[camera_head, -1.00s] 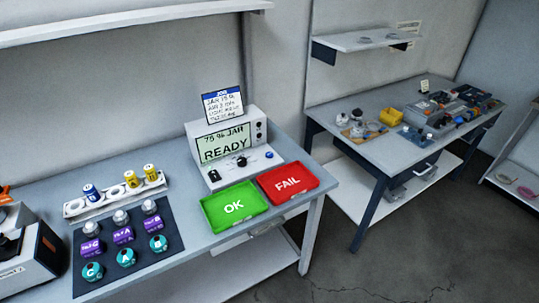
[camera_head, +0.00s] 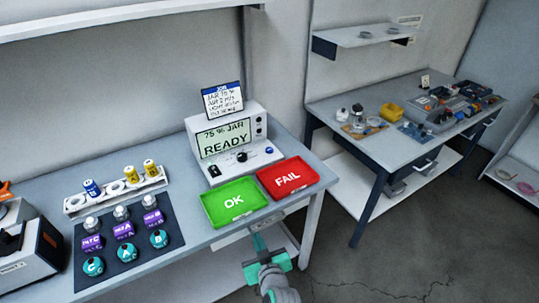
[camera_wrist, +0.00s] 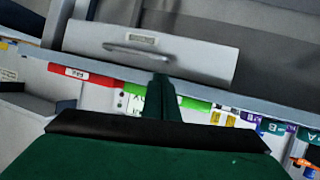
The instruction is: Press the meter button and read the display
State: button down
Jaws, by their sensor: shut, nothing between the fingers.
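The grey meter (camera_head: 240,131) stands at the back of the left table. Its lit display (camera_head: 224,139) reads "75 % JAR" and "READY". Its sloping front carries a black knob (camera_head: 242,157), a small blue knob or button (camera_head: 269,151) and a small dark button-like part (camera_head: 214,171). My teal gripper (camera_head: 257,240) is shut and empty, low in front of the table's front edge and apart from the meter. In the wrist view its closed fingers (camera_wrist: 160,97) show before the drawer front.
A green OK tray (camera_head: 211,217) and red FAIL tray (camera_head: 268,189) lie between the meter and the front edge. A job card (camera_head: 222,99) stands on the meter. Bottles, jars and a rack (camera_head: 78,207) are at left. A drawer handle (camera_wrist: 135,49) shows in the wrist view.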

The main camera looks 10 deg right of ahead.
jog(key=w+d+r+n+g+y, duration=0.1)
jog(key=w+d+r+n+g, duration=0.1)
jog(key=w+d+r+n, duration=0.5)
jog(key=d+r+n+g, duration=0.1)
jog(key=d+r+g, duration=0.1)
jog(key=d+r, duration=0.8)
jog(key=shift+r+n+h, duration=0.4)
jog(key=shift+r, duration=0.3)
jog(key=shift+w, duration=0.15)
